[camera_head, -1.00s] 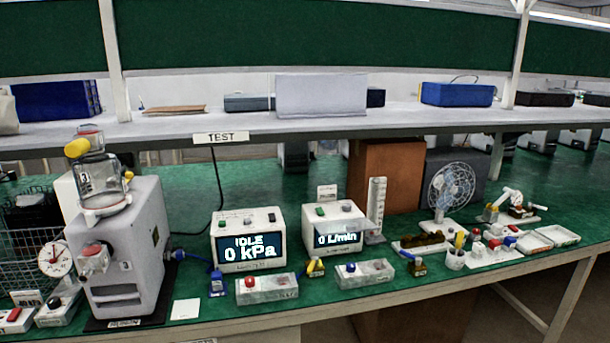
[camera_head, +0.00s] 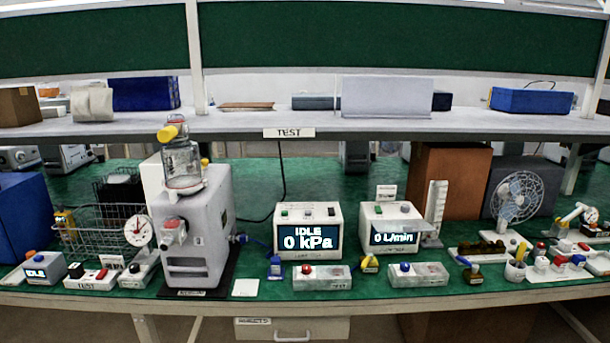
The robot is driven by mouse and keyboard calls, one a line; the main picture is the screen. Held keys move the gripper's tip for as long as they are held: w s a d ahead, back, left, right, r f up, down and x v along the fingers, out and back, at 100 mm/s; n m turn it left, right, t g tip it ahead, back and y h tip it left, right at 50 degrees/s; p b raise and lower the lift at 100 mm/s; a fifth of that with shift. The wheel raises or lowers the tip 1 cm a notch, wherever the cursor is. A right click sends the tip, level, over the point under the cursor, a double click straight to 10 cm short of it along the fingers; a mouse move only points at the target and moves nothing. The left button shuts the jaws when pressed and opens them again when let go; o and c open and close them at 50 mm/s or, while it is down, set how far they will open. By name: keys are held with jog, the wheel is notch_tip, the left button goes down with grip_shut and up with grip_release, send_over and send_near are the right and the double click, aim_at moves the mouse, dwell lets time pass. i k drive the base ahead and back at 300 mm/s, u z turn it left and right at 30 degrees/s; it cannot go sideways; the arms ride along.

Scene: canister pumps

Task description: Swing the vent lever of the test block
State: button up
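Two low grey blocks lie along the bench's front edge. The left block (camera_head: 322,277) carries a red knob and a small front tag. The right block (camera_head: 418,273) carries a dark blue and red knob. A small blue lever-like part (camera_head: 275,266) stands left of the left block. A yellow one (camera_head: 369,264) stands between the blocks, and a blue-handled one (camera_head: 468,268) stands right of them. I cannot tell which is the vent lever. My gripper is not in view.
A pump machine with a glass jar (camera_head: 196,225) stands left. Display boxes reading IDLE 0 kPa (camera_head: 308,212) and 0 L/min (camera_head: 393,212) stand behind the blocks. A shelf (camera_head: 380,128) spans above. A wire basket (camera_head: 105,240) is left, a fan (camera_head: 517,197) right.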

aim_at(369, 255)
jog(key=z, duration=0.3)
jog(key=i, duration=1)
jog(key=u, duration=0.35)
